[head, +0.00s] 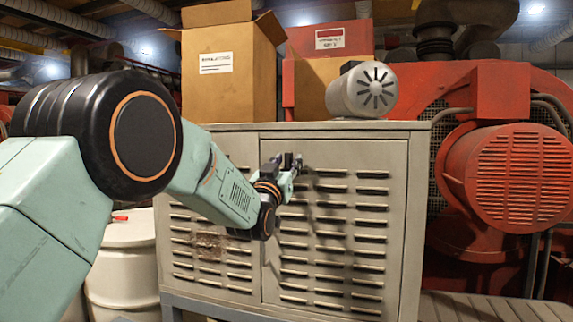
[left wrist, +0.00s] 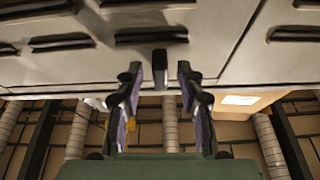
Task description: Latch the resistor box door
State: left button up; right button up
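The resistor box (head: 213,140) is a grey-beige cabinet with louvred front panels. Its right-hand door panel (head: 345,154) looks flush with the front, so the door appears closed; I cannot tell whether it is latched. My left gripper (head: 291,163) is at the upper left of this panel, near the seam. In the left wrist view a small dark latch handle (left wrist: 160,62) stands out from the louvred panel. My left gripper (left wrist: 160,76) is open there, with one finger to each side of the handle; contact is not visible. My right gripper is not in view.
A cardboard box (head: 225,85), a red box (head: 325,45) and a grey motor (head: 363,90) stand on the cabinet top. Red machinery (head: 510,175) is close on the right. A white drum (head: 128,255) stands at the left.

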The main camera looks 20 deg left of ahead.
pick_arm(q)
jog(key=v, duration=1.2)
jog(key=shift+f, duration=0.1)
dwell(0.4)
jog(key=s+f+g+b, duration=0.1)
jog(key=s+f+g, duration=0.3)
jog(key=f, duration=1)
jog(key=s+f+g+b, duration=0.1)
jog(key=s+f+g, duration=0.35)
jog(key=f, duration=0.85)
jog(key=s+f+g+b, duration=0.2)
jog(key=s+f+g, duration=0.25)
jog(key=f, duration=0.95)
jog(key=s+f+g+b, duration=0.3)
jog(key=s+f, duration=0.9)
jog(key=s, duration=0.4)
jog(key=s+f+g+b, duration=0.3)
jog(key=s+f+g, duration=0.3)
jog(key=s+f, duration=0.7)
jog(key=s, duration=0.4)
jog(key=shift+s+a+f+n, duration=0.2)
jog(key=shift+s+a+n, duration=0.1)
jog(key=shift+a+n, duration=0.1)
